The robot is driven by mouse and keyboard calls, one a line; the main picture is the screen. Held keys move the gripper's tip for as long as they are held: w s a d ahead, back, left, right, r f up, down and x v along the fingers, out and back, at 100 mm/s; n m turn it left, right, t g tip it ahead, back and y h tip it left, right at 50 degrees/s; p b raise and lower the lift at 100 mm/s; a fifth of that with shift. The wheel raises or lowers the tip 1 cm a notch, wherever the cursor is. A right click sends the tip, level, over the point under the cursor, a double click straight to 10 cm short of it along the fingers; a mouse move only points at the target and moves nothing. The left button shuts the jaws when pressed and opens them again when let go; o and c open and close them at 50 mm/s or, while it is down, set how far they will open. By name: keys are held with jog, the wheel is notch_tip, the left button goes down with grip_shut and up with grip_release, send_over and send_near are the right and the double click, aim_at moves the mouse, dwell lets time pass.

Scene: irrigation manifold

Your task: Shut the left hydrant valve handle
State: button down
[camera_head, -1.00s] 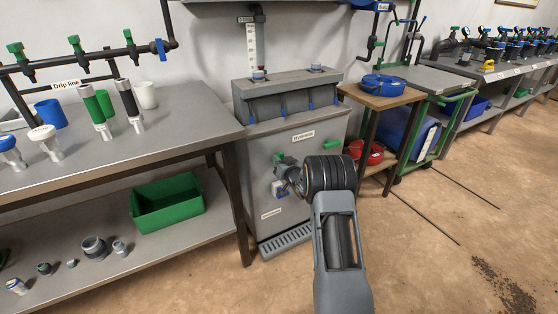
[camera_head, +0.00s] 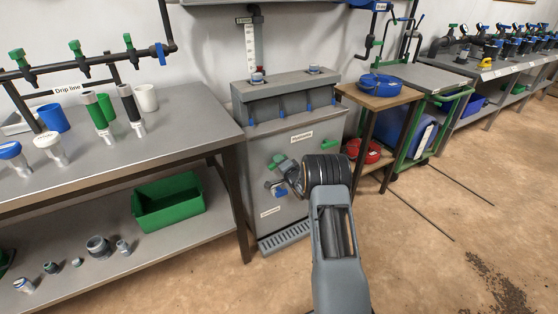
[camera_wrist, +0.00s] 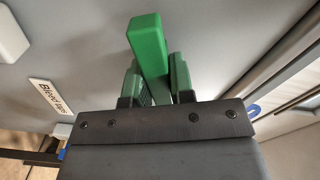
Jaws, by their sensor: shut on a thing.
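The hydrant cabinet (camera_head: 252,165) is a grey box with a "Hydrants" label and two green handles on its front. The left handle (camera_head: 276,161) shows in part past my gripper (camera_head: 284,168). In the wrist view a green bar handle (camera_wrist: 148,42) stands between the fingers of my gripper (camera_wrist: 155,75), which are shut on it. Its upper end sticks out beyond the fingertips; its lower part and pivot are hidden.
A "Bleed taps" label (camera_wrist: 52,95) is on the panel in the wrist view. A steel bench (camera_head: 190,125) with a green bin (camera_head: 168,203) below stands left. A wooden stand (camera_head: 385,98) with a blue coil (camera_head: 380,84) stands right. The floor in front is clear.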

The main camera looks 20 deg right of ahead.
jog(key=m+p, duration=0.1)
jog(key=m, duration=0.4)
jog(key=shift+f, duration=0.2)
jog(key=c, duration=1.9)
grip_release()
jog(key=shift+m, duration=0.3)
jog(key=o, duration=0.9)
jog(key=s+p, duration=0.1)
jog(key=s, duration=0.3)
jog(key=s+d+p, duration=0.1)
jog(key=s, duration=0.4)
jog(key=s+p, duration=0.1)
jog(key=s, duration=0.3)
jog(key=shift+s+d, duration=0.3)
jog(key=shift+s, duration=0.05)
